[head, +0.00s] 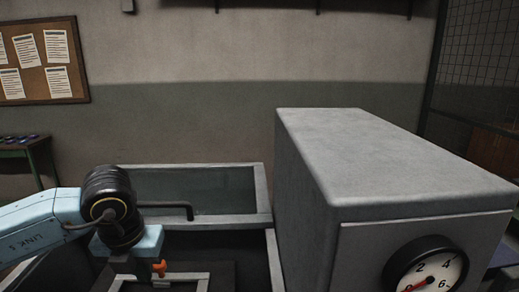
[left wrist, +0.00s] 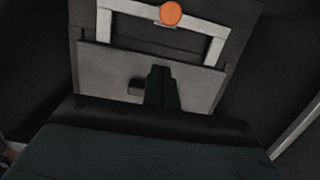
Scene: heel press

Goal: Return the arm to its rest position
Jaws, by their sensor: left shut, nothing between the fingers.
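My left arm comes in from the left in the head view, with its pale blue link and black wrist joint. My left gripper (head: 128,268) points down beside an orange knob (head: 159,268), in the open well left of the large grey housing. In the left wrist view the gripper's dark fingers (left wrist: 162,88) are together and empty, over a grey plate (left wrist: 105,75). The orange knob also shows there (left wrist: 171,13), on a light grey frame (left wrist: 213,48) beyond the fingertips. My right gripper is in neither view.
The large grey housing (head: 390,160) with a round dial gauge (head: 427,275) fills the right side. A glass-panelled guard (head: 195,190) with a dark bar handle (head: 175,208) stands behind my wrist. A green bench (head: 28,150) and corkboard (head: 45,60) are farther back.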

